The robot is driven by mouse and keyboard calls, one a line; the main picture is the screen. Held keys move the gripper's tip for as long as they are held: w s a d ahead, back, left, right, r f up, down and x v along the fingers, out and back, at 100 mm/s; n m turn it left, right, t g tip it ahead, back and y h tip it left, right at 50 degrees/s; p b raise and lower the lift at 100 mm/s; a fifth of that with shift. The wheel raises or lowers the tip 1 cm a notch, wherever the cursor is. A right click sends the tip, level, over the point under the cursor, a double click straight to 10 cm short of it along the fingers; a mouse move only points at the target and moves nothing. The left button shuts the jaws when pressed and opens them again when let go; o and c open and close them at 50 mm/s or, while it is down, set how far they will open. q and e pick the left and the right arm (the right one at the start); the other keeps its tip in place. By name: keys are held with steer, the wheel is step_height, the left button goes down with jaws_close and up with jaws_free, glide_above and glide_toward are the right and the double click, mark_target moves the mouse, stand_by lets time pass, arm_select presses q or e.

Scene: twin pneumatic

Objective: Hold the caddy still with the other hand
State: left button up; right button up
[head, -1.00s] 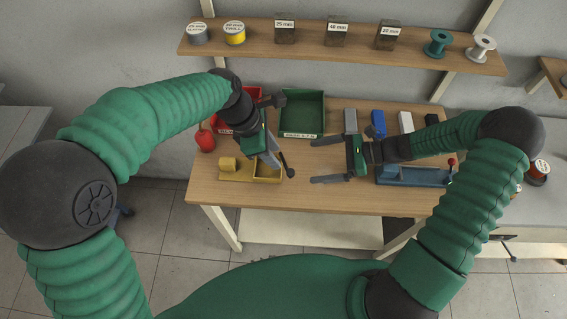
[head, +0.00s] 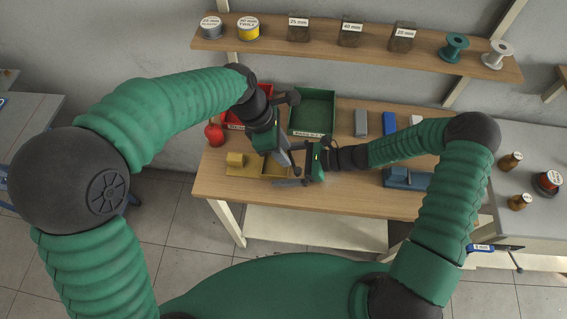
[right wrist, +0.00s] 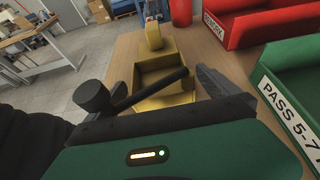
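The yellow caddy (head: 243,168) sits near the table's front left, with an open box and a small yellow block; it also shows beyond the fingers in the right wrist view (right wrist: 167,75). My left gripper (head: 288,132) is above and behind the caddy's right part, its fingers spread, with nothing visible between them. My right gripper (head: 292,166) is open at the caddy's right end, pointing left; its fingers partly hide the box. I cannot tell whether it touches the caddy.
A green bin (head: 333,112) and a red bin (head: 262,92) stand behind. A red round object (head: 214,134) is at the left edge. Grey (head: 361,122) and blue (head: 389,123) blocks and a blue fixture (head: 400,180) lie to the right. A shelf (head: 370,53) spans above.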

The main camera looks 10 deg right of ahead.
arm_select(q)
steer(key=shift+d, duration=0.1)
arm_select(e)
steer(key=shift+d, duration=0.15)
steer(key=c, duration=0.5)
arm_select(q)
steer(key=shift+c, duration=0.2)
arm_select(e)
steer(key=c, duration=0.9)
arm_select(q)
steer(key=shift+c, duration=1)
steer(key=m, duration=0.3)
steer(key=c, duration=0.5)
steer(key=m, duration=0.5)
steer(key=shift+d+r+m, duration=0.15)
steer(key=shift+d+m, duration=0.1)
steer(key=shift+m, duration=0.05)
jaws_close()
arm_select(e)
steer(key=shift+c, duration=0.2)
arm_select(q)
steer(key=m, duration=0.9)
steer(key=d+m, duration=0.1)
steer(key=m, duration=0.9)
steer(key=d+r+m, duration=0.1)
steer(key=m, duration=0.9)
steer(key=shift+w+g, duration=0.15)
steer(key=shift+g, duration=0.15)
